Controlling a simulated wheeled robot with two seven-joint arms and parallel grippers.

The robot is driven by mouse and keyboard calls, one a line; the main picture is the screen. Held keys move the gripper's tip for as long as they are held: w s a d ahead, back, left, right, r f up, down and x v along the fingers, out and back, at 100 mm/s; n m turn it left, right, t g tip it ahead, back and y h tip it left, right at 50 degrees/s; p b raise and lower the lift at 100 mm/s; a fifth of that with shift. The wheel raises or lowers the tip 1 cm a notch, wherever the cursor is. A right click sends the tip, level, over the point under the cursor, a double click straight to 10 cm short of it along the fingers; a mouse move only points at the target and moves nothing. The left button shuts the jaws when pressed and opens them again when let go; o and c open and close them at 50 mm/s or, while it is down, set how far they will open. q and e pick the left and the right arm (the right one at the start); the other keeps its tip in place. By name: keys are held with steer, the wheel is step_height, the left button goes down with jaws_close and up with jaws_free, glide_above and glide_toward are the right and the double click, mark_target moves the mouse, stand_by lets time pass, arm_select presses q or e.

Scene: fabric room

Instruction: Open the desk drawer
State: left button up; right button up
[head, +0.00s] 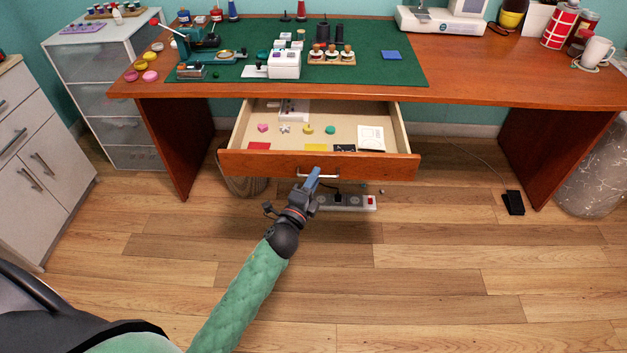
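The desk drawer (247,160) is pulled well out from under the wooden desk (500,75), and its inside shows. Small pink, yellow and teal pieces, cards and a white box lie in it. A metal handle (326,176) is on the middle of its front. My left gripper (313,176) is at the left part of this handle, with its blue fingers pointing up toward it. Whether the fingers are closed around the handle is too small to tell. My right gripper is not in view.
A power strip (346,203) lies on the floor below the drawer, and a black pedal (513,202) lies to the right. A white cabinet (48,150) stands at the left. The desk holds a green mat (385,75) with sewing items. The floor in front is clear.

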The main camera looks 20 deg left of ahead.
arm_select(q)
steer(key=s+f, duration=0.1)
steer(key=s, duration=0.6)
steer(key=shift+s+a+f+b, duration=0.15)
steer(key=shift+s+a+b, duration=0.2)
steer(key=shift+a, duration=0.1)
stand_by(0.3)
